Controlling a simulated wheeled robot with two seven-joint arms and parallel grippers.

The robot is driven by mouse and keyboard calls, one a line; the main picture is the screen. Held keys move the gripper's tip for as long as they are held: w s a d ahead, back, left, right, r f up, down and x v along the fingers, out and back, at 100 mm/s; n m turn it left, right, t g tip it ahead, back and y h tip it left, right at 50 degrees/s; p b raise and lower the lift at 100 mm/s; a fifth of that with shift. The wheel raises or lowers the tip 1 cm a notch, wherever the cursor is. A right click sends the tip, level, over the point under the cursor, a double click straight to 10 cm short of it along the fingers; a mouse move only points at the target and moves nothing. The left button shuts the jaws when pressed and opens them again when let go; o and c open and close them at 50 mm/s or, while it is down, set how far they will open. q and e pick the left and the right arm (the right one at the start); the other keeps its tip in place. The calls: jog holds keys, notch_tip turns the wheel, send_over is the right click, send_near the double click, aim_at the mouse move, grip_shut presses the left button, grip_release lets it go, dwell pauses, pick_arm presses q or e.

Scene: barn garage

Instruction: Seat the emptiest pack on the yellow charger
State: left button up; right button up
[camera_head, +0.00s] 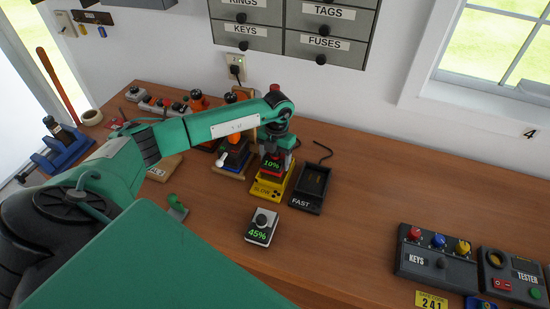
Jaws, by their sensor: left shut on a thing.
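A red-and-dark pack (272,166) reading 10% is at the yellow charger (268,191), which is labelled SLOW. My left gripper (278,151) comes down over the pack from above and is shut on it. The pack is upright in or just over the charger; I cannot tell whether it is fully down. A pale pack (263,226) with a dark knob, reading 45%, stands on the bench in front. A black charger (310,188) labelled FAST stands to the right of the yellow one, empty. My right gripper is not in view.
Orange-and-dark tools (235,152) stand left of the yellow charger, partly behind my left arm. A KEYS button box (437,255) and a TESTER box (515,278) sit at the right front. Labelled drawers (325,42) hang above.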

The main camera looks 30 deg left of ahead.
pick_arm(q)
jog(key=shift+f+b, duration=0.8)
jog(key=shift+f, duration=0.3)
jog(key=shift+s+f, duration=0.1)
jog(key=shift+d+f, duration=0.1)
